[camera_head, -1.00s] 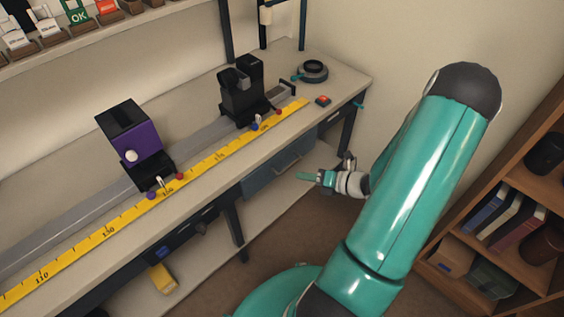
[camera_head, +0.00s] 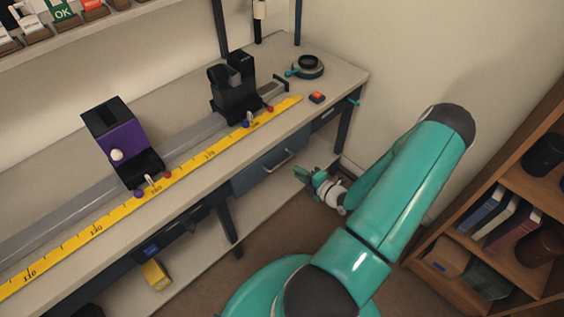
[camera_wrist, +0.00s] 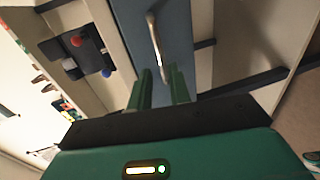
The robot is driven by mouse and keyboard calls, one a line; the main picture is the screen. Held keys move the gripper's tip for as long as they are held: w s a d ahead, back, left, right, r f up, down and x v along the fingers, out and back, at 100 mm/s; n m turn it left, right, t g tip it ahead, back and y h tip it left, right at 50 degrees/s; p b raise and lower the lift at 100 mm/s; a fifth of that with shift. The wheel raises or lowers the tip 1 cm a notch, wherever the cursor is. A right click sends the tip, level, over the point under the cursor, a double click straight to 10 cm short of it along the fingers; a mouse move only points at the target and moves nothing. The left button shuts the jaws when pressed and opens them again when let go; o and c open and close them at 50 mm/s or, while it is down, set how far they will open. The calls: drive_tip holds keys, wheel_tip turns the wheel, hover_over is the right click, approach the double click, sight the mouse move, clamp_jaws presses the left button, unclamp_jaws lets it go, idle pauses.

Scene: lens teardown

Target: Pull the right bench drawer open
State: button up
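The right bench drawer has a blue-grey front (camera_head: 262,174) under the bench top, apparently flush with the bench. Its metal bar handle (camera_head: 277,161) sits on that front. In the wrist view the drawer front (camera_wrist: 182,45) runs down the upper middle, with the curved handle (camera_wrist: 155,35) on it. My gripper (camera_head: 302,174) is in front of the drawer, to the right of the handle. In the wrist view my gripper's two green fingers (camera_wrist: 160,78) stand apart with nothing seen held. The handle's lower end shows near the gap between the fingertips; contact cannot be told.
The bench top carries a yellow ruler (camera_head: 125,206), a purple-sided device (camera_head: 131,128), a black device (camera_head: 236,92) and a red button (camera_head: 317,97). A wooden bookshelf (camera_head: 417,257) stands at the right. The bench leg (camera_head: 228,222) is left of the drawer. Open floor lies before it.

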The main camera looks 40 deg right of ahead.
sight(283, 162)
drive_tip(key=x, duration=0.9)
drive_tip(key=shift+a, duration=0.1)
clamp_jaws()
